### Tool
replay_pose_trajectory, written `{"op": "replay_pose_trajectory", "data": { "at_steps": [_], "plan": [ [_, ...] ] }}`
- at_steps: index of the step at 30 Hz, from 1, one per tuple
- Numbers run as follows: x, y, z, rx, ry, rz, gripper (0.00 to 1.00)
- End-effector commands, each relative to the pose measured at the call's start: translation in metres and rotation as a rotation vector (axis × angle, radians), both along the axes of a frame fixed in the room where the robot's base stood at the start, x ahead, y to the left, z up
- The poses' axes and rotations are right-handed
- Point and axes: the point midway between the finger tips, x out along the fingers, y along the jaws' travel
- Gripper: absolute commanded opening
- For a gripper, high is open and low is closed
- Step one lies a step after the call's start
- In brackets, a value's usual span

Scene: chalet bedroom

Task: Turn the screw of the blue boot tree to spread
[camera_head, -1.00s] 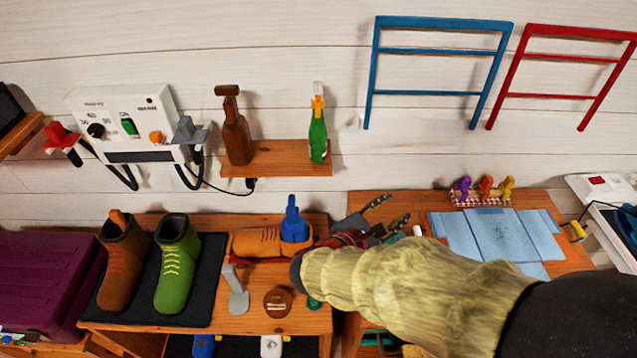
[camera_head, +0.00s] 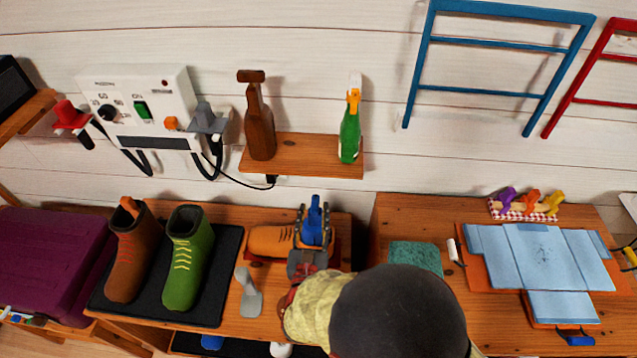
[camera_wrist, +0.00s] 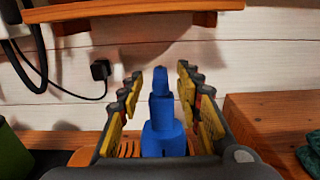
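The blue boot tree (camera_head: 315,222) stands upright at the open end of an orange-brown shoe (camera_head: 270,241) lying on the wooden bench. In the wrist view the blue boot tree (camera_wrist: 161,126) rises between my two fingers, its narrow top near the middle. My gripper (camera_head: 314,212) is open, with one finger on each side of the blue upright. In the wrist view my gripper (camera_wrist: 158,95) shows yellow pads with a visible gap to the blue piece on both sides. My gripper and arm hide the lower part of the tree and some of the shoe.
Brown (camera_head: 130,257) and green boots (camera_head: 186,258) stand on a black mat to the left. A grey shoehorn-like tool (camera_head: 248,293) is near the front. A green cloth (camera_head: 415,257) lies right.

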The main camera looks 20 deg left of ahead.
Motion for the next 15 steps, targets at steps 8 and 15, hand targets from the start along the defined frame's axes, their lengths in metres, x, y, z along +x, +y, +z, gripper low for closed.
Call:
{"op": "replay_pose_trajectory", "data": {
  "at_steps": [8,15],
  "plan": [
    [0.019,0.005,-0.001,0.001,-0.002,-0.001,0.35],
    [0.054,0.016,-0.002,0.000,-0.002,-0.001,0.35]
  ]
}}
